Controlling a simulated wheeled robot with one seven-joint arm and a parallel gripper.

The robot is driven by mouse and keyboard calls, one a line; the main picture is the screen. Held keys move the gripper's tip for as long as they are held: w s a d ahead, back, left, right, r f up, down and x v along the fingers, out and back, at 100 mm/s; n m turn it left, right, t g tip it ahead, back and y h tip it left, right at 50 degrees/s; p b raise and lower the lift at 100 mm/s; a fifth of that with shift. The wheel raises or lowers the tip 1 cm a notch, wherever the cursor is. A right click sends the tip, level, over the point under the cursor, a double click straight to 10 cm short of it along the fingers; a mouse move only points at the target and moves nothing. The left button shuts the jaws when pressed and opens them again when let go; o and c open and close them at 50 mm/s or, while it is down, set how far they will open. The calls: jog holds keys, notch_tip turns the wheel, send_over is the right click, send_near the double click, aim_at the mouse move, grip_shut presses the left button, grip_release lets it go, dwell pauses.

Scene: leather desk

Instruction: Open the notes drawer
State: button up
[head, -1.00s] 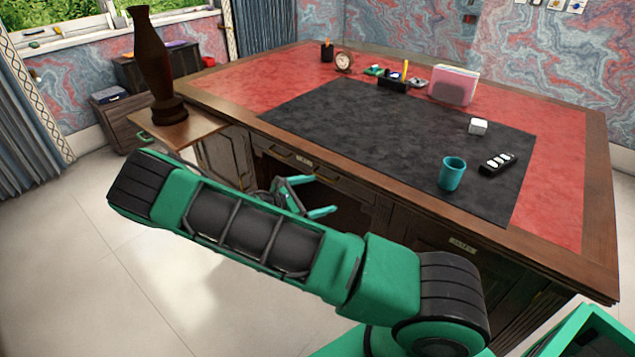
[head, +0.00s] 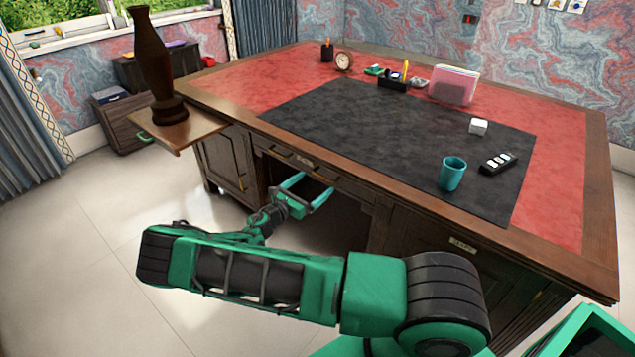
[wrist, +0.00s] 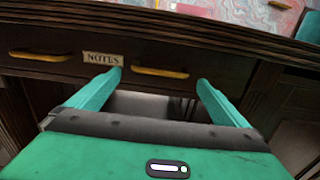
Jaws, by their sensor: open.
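The notes drawer (wrist: 72,68) is a dark wood drawer under the desk top, flush with the desk front as far as I can see. It bears a pale label reading NOTES (wrist: 103,60) between two brass handles, the left handle (wrist: 40,55) and the right handle (wrist: 160,72). In the head view the drawer front (head: 345,184) is above the knee space. My gripper (wrist: 158,80) is open and empty, its two green fingers pointing at the drawer, with the right handle between them in the picture. I cannot tell how far off the handle is. The gripper also shows in the head view (head: 312,188).
The desk (head: 480,243) has cupboards on both sides of the dark knee space. A pull-out board (head: 195,135) at the left holds a tall brown vase (head: 150,65). The floor at left is clear.

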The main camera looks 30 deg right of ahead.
jog(key=shift+x, duration=2)
jog(key=c, duration=1.3)
jog(key=shift+s, duration=0.1)
